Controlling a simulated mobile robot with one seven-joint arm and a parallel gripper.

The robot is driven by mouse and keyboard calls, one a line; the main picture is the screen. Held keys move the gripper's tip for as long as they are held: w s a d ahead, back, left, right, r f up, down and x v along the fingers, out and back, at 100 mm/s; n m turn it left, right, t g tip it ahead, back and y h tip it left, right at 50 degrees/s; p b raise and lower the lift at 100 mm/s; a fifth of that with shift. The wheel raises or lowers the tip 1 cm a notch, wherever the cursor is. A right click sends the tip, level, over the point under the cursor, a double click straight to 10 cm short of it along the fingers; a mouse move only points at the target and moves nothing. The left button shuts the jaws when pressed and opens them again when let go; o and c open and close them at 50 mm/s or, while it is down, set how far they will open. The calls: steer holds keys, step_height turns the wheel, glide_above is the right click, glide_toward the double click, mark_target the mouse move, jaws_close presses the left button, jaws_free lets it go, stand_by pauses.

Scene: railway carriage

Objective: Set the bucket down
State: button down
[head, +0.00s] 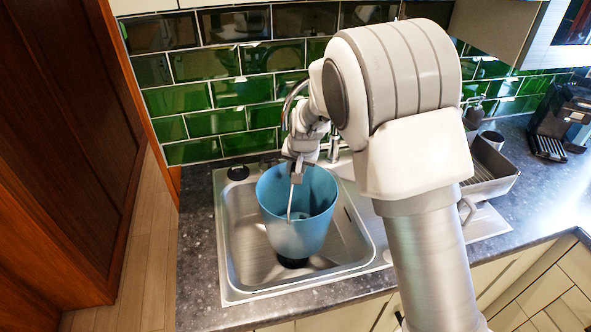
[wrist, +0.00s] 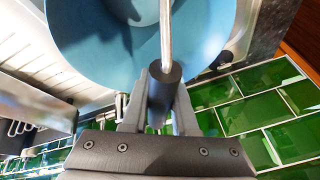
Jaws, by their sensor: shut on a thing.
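The blue bucket (head: 300,232) is upright over the steel sink basin (head: 240,235) in the head view. Its lower end is inside the basin outline, near the dark drain (head: 293,262); I cannot tell whether it touches the sink floor. My gripper (head: 297,172) is above the bucket's back rim. In the wrist view my gripper (wrist: 163,95) is shut on the dark grip of the bucket's handle (wrist: 166,40), whose metal rod runs across the bucket (wrist: 90,40). The bucket hides part of the basin floor.
A curved tap (head: 290,100) stands behind the sink, against the green tiled wall (head: 215,122). A dish rack (head: 490,175) and a coffee machine (head: 563,120) are on the counter to the right. A wooden door (head: 65,130) is at the left.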

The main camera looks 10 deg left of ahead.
step_height(320, 180, down, 6)
steer(key=b, duration=0.4)
steer(key=shift+b, duration=0.3)
steer(key=shift+f, duration=0.25)
steer(key=c, duration=0.6)
jaws_free()
steer(key=shift+f, duration=0.1)
steer(key=shift+c, duration=0.2)
steer(key=c, duration=0.4)
steer(key=shift+o, duration=0.2)
